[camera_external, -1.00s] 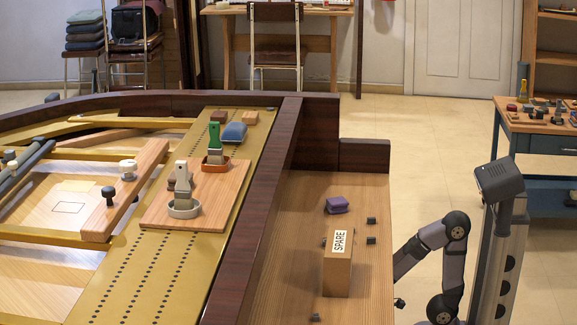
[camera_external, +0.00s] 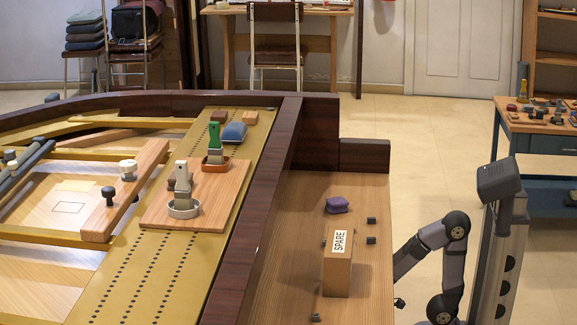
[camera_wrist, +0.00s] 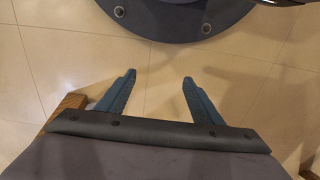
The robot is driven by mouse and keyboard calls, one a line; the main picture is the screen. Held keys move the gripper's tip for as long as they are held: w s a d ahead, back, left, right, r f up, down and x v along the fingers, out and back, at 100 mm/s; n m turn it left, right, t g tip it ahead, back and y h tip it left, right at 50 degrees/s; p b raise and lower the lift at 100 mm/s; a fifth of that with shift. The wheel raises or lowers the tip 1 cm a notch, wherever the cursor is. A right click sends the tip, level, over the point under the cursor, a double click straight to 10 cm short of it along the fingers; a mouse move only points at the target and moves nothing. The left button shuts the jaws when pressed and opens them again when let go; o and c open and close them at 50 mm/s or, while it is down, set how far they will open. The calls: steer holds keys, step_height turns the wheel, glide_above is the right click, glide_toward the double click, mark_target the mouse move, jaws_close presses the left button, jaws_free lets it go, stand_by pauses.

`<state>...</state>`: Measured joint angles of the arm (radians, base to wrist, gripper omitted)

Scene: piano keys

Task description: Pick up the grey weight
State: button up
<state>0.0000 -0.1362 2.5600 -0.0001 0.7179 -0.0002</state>
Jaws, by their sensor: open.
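I cannot tell for sure which thing is the grey weight. A grey-handled piece (camera_external: 182,178) stands upright in a pale round dish (camera_external: 184,209) on a wooden board (camera_external: 213,212) inside the piano. Several small dark grey blocks (camera_external: 371,240) lie on the wooden ledge to the right. My gripper (camera_wrist: 156,83) is open and empty in the wrist view, with bare floor tiles below it. In the external view the arm is low beside the ledge, and its gripper is not clearly visible.
A wooden block marked SPARE (camera_external: 337,276) and a purple piece (camera_external: 337,205) stand on the ledge (camera_external: 290,250). A dark raised rim (camera_external: 262,205) separates the ledge from the board. A blue pad (camera_external: 233,132) lies behind the board. A wooden bar with knobs (camera_external: 127,205) lies left.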

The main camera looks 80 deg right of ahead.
steer(key=c, duration=0.7)
steer(key=shift+o, duration=0.2)
